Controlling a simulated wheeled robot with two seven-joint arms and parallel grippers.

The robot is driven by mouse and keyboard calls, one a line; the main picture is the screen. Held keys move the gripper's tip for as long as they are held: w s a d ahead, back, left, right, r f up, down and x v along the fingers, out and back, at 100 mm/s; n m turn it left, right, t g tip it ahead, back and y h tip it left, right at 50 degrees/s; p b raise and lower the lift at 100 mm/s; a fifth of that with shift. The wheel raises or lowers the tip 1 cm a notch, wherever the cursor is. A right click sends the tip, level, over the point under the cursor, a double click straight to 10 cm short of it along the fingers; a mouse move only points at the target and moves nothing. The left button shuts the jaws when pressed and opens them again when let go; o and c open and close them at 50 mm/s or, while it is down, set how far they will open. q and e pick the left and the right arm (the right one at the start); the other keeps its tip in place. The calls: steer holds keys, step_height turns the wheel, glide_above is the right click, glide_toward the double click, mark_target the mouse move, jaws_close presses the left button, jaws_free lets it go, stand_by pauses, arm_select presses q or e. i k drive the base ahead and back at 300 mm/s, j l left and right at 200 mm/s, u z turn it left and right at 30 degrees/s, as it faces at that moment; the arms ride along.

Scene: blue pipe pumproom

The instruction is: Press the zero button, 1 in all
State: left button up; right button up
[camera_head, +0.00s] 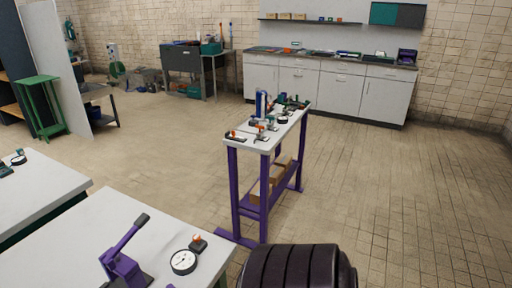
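A small button with an orange-red top on a dark base (198,241) sits on the near white table (90,245). It is beside a round white dial gauge with a black rim (183,262). No label on the button can be read, so I cannot tell if it is the zero button. Another small orange-red-topped item on a dark base (235,135) lies at the near end of the narrow purple-legged table (251,142). Neither of my grippers is in view.
A purple lever press (122,262) stands left of the dial gauge. Another white table (35,195) is at the left. The purple-legged table carries several small tools and a blue upright device (261,103). White cabinets (330,88) line the back wall. The tiled floor at right is clear.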

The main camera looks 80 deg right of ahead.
mark_target(196, 238)
steer(key=z, duration=1.8)
